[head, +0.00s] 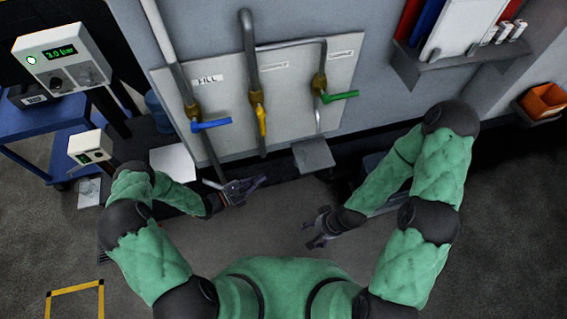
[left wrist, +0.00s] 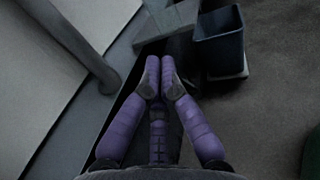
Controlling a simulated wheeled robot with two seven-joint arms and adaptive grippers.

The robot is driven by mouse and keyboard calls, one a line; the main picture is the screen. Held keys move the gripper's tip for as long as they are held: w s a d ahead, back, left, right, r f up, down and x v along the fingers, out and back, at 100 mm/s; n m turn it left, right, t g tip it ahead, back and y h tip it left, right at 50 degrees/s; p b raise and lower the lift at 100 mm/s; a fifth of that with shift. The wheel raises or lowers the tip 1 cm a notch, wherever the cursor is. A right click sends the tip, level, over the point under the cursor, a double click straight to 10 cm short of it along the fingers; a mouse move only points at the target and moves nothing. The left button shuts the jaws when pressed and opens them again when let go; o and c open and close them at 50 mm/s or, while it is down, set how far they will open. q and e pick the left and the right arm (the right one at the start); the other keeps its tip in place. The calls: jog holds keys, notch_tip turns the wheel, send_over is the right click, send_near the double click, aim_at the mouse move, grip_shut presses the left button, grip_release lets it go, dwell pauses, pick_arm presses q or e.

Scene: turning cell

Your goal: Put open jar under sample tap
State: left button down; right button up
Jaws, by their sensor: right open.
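No jar can be made out in either view. Three taps hang on a pale wall panel in the head view: one with a blue handle (head: 211,124), one with a yellow handle (head: 261,120) and one with a green handle (head: 341,96). Their small labels are too blurred to tell which is the sample tap. A small grey shelf (head: 313,155) sits below the green-handled tap. My left gripper (head: 258,181) is below the panel, left of that shelf; its fingertips (left wrist: 160,72) meet with nothing visible between them. My right gripper (head: 312,240) is open and empty, lower and further right.
A dark bin (left wrist: 220,42) stands on the floor near the wall in the left wrist view. A pipe (left wrist: 75,45) runs down beside the left gripper. A blue cart (head: 40,135) with a display box (head: 62,58) is at the left. An orange bin (head: 545,100) is at the right.

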pick_arm(q)
jog(key=b, duration=0.3)
send_near(304, 156)
jog(key=d, duration=0.1)
jog(key=shift+w+d+f, duration=0.1)
jog(key=shift+w+d, duration=0.4)
jog(key=shift+w, duration=0.25)
jog(key=b+x, duration=0.1)
jog(key=x, duration=0.5)
jog(key=shift+w+d+f, duration=0.1)
jog(key=shift+w+d, duration=0.1)
jog(key=shift+d, duration=0.15)
jog(key=shift+w+d, duration=0.2)
jog(key=shift+w, duration=0.05)
